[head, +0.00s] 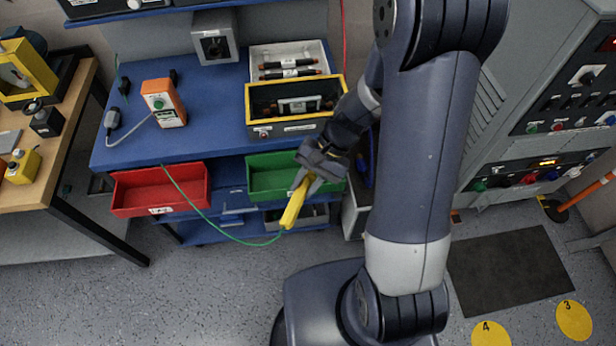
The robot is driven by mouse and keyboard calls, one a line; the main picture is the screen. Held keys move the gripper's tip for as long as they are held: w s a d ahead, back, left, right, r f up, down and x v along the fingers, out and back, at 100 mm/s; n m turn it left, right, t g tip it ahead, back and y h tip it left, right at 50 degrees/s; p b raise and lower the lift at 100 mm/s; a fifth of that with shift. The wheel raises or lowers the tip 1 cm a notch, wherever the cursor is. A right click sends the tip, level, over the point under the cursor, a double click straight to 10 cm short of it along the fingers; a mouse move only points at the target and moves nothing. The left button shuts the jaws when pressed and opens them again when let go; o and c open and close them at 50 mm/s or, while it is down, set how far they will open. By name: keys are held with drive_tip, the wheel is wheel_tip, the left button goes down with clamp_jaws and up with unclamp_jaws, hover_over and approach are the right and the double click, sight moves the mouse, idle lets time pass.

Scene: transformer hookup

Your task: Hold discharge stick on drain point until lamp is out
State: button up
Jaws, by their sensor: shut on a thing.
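My gripper (307,180) is shut on the yellow discharge stick (293,207). It holds the stick tilted in front of the blue bench, by the green bin. The stick's lower end points down and left, above the floor. A green cable (215,225) runs from the stick's lower end, sagging left and up to the bench. I cannot make out the drain point. An amber light (548,162) glows on the grey cabinet (490,95) at the right; I cannot tell whether it is the task's lamp.
The blue bench (205,115) holds an orange tester (163,102) and a yellow-rimmed box (290,128). Red (160,190) and green (270,178) bins hang at its front. A wooden table (62,172) stands left. A dark mat (510,270) lies right. Floor at lower left is clear.

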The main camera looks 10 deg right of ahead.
sight(298, 201)
drive_tip(key=shift+s+a+r, duration=0.1)
drive_tip(key=shift+s+a, duration=0.25)
drive_tip(key=shift+s, duration=0.3)
drive_tip(key=shift+s+a+r, duration=0.1)
drive_tip(key=shift+s+a, duration=0.2)
drive_tip(key=shift+s, duration=0.3)
drive_tip(key=shift+s+a, duration=0.35)
drive_tip(key=shift+s, duration=0.3)
